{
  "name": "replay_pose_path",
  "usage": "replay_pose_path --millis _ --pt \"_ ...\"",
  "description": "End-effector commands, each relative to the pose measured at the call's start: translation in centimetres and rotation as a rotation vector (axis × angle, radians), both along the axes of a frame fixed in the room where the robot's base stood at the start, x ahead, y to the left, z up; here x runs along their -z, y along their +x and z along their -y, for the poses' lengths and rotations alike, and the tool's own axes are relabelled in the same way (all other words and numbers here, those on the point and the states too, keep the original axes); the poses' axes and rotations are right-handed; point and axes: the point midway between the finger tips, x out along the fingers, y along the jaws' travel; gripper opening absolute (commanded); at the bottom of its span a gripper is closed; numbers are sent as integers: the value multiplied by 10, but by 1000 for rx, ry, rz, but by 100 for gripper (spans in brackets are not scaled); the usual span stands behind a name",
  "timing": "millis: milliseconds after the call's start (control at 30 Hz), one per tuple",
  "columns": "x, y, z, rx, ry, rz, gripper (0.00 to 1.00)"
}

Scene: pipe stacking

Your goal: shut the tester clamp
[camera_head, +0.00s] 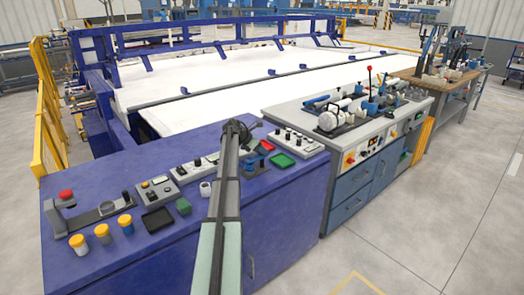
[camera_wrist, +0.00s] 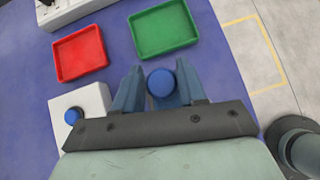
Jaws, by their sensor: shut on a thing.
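In the wrist view, my gripper (camera_wrist: 160,92) has its two blue-grey fingers on either side of a blue round-topped piece (camera_wrist: 161,82), shut on it. I cannot tell what lies under this piece or whether it is the handle of the tester clamp. A white block with a blue knob (camera_wrist: 72,116) stands just left of the fingers. In the head view, my arm reaches over the blue bench, and its dark end (camera_head: 237,127) hides part of the bench. No part is clearly recognisable as the tester clamp.
A red tray (camera_wrist: 80,53) and a green tray (camera_wrist: 163,28) lie just beyond the fingers. A grey device with a red knob (camera_head: 66,195) and yellow-capped jars (camera_head: 102,232) stand on the left of the blue bench. A grey workbench (camera_head: 300,107) with pipe parts stands to the right.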

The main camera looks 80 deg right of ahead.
Motion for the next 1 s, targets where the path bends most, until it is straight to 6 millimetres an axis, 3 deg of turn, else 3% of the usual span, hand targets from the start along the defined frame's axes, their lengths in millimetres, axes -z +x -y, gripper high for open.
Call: replay_pose_path --millis 33,67,200,567,1000 --pt "1 0 -6 6 9 1 0" --pt "1 0 -6 6 9 0 44" --pt "1 0 -4 5 6 0 57" --pt "-3 3 -4 4 3 0 59" --pt "-55 45 -34 3 2 1 59"
